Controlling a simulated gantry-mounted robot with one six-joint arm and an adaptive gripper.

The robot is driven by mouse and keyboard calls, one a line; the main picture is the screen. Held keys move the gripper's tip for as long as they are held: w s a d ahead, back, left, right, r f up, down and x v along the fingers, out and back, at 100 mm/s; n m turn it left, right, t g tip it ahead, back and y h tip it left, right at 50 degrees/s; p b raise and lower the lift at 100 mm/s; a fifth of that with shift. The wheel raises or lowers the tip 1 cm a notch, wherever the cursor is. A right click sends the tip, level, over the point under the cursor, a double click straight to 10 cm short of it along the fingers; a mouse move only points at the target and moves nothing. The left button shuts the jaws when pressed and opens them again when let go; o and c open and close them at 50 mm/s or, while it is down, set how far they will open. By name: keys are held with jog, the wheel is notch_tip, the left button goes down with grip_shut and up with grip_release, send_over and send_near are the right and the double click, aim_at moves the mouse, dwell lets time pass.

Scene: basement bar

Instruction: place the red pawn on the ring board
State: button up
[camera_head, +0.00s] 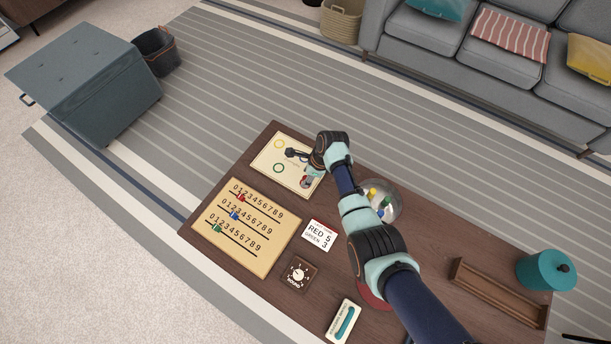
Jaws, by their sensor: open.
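The ring board (262,165) is a cream board at the back left of the table. It shows a yellow ring (279,144) and a green ring (279,168). My gripper (290,153) is over this board, open, close to those two rings. Its fingers look small and I see nothing between them. A bit of red shows beside my wrist at the board's right side. I cannot tell whether it is the red pawn or a red ring, because my wrist covers that part.
A clear bowl (394,187) with coloured pieces stands right of the board, partly behind my arm. A number board (265,255) with sliders, a score card (319,235), a dial box (299,273), a wooden tray (497,297) and a teal canister (545,273) are also on the table.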

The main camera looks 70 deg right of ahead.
jog(key=p+v, duration=0.4)
jog(key=v, duration=0.5)
jog(key=shift+r+p, duration=0.35)
jog(key=shift+p, duration=0.05)
jog(key=shift+s, duration=0.15)
jog(key=w+a+r+n+t+h, duration=0.1)
jog(key=w+a+r+n+t, duration=0.1)
jog(key=w+a+r+n, duration=0.65)
jog(key=w+a+r+n+t+h, duration=0.2)
jog(key=w+a+r+n, duration=0.4)
jog(key=w+a+n, duration=0.45)
jog(key=s+a+r+n+t+y, duration=0.1)
jog(key=s+a+r+n+t, duration=0.1)
jog(key=s+a+r+n, duration=0.2)
jog(key=s+a+r+n+t+y, duration=0.1)
jog(key=s+a+r+n+t, duration=0.2)
jog(key=a+r+n, duration=0.7)
jog(key=s+a+r, duration=0.1)
jog(key=a+r, duration=0.1)
jog(key=a, duration=0.7)
jog(key=shift+a+r+n, duration=0.25)
jog(key=shift+r+n, duration=0.05)
jog(key=shift+r, duration=0.1)
